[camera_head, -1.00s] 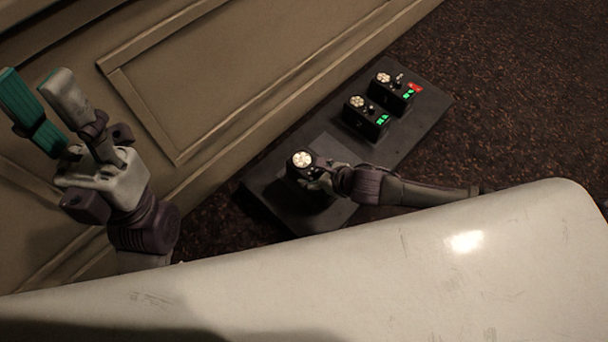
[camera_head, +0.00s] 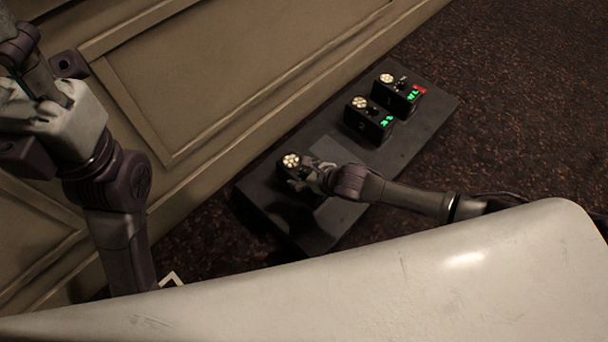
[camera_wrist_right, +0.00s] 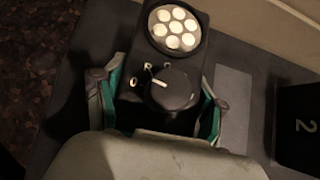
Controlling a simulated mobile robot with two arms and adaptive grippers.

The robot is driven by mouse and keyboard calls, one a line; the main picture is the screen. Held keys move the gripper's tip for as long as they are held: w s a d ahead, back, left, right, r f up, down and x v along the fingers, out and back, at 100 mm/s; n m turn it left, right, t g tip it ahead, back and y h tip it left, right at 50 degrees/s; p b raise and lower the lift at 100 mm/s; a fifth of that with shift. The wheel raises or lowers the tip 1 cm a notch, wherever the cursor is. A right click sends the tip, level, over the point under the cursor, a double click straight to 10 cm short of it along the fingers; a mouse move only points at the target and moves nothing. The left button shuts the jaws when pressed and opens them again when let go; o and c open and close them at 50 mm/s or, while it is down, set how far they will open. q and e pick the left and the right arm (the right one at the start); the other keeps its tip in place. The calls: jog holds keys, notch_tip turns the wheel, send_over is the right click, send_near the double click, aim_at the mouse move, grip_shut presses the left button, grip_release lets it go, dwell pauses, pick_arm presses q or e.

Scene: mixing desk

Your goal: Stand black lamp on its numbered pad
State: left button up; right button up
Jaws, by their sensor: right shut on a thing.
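A black lamp (camera_head: 291,160) with a round face of several lit bulbs is at the near left part of a dark board (camera_head: 262,194). My right gripper (camera_head: 306,178) is shut on it, one finger on each side. The right wrist view shows the lamp's bulb face and knob (camera_wrist_right: 172,89) between the teal-lined fingers (camera_wrist_right: 157,108). A lighter grey rectangular pad (camera_wrist_right: 234,100) lies beside the lamp, to its right; no number is readable on it. I cannot tell whether the lamp's base touches the board. My left gripper (camera_head: 30,75) is at the upper left, its fingertips largely cut off.
Two other black lamps stand further along the board, the nearer (camera_head: 368,120) marked 2, the farther (camera_head: 396,92) beyond it; both have green lit displays. A panelled wall (camera_head: 200,90) runs behind. A pale curved surface (camera_head: 350,290) fills the front.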

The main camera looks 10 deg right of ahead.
jog(key=shift+w+r, duration=0.1)
jog(key=o, duration=1.8)
